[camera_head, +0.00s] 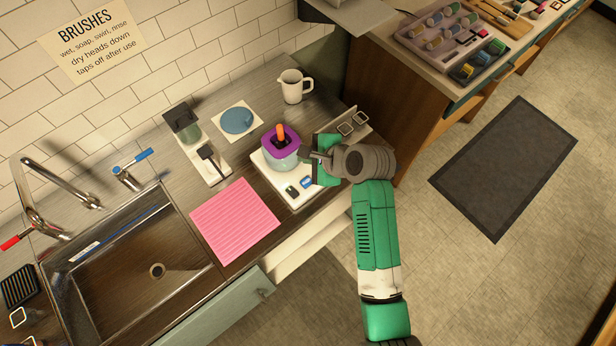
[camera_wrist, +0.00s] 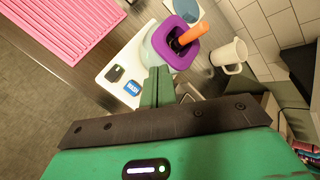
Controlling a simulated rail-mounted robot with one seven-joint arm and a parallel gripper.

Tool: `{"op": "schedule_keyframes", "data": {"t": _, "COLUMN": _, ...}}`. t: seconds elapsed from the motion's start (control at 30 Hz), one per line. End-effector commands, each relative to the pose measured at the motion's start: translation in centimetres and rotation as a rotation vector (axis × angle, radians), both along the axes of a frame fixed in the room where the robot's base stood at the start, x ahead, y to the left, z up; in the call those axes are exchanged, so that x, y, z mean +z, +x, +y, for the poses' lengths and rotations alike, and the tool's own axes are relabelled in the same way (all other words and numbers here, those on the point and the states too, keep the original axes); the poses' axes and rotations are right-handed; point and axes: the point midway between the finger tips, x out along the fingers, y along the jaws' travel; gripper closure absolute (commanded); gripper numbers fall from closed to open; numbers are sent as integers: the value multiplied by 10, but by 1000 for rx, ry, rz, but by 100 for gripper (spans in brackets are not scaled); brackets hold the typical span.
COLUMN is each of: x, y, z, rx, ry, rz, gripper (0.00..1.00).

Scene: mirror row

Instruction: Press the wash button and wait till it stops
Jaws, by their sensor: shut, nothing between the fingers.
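The brush washer is a white base (camera_head: 265,165) with a pale cup and a purple collar (camera_head: 281,141) on it; it also shows in the wrist view with its purple collar (camera_wrist: 172,55). An orange-handled brush (camera_head: 281,133) stands in the cup, its handle (camera_wrist: 193,35) tilted in the wrist view. The blue wash button (camera_head: 306,183) is on the front of the base, and its label WASH reads in the wrist view (camera_wrist: 132,88). A dark button (camera_head: 291,190) sits beside it. My gripper (camera_head: 314,156) is shut and empty, beside the cup and apart from the wash button.
A pink ribbed mat (camera_head: 235,220) lies left of the washer, with the sink (camera_head: 140,255) beyond. A white jug (camera_head: 293,86), a round blue pad (camera_head: 237,120) and a white tray with a dark tool (camera_head: 208,158) stand behind. Wall tiles line the back.

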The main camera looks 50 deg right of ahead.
Motion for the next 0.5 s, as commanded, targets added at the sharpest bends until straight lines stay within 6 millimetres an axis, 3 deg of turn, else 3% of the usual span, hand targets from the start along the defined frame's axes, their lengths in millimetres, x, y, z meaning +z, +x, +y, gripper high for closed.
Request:
{"op": "schedule_keyframes", "data": {"t": 0.13, "x": -13, "y": -9, "z": -3, "rx": -35, "ry": 62, "rz": 22, "gripper": 100}}
{"op": "schedule_keyframes", "data": {"t": 0.5, "x": -15, "y": -9, "z": -4, "rx": -38, "ry": 66, "rz": 24, "gripper": 100}}
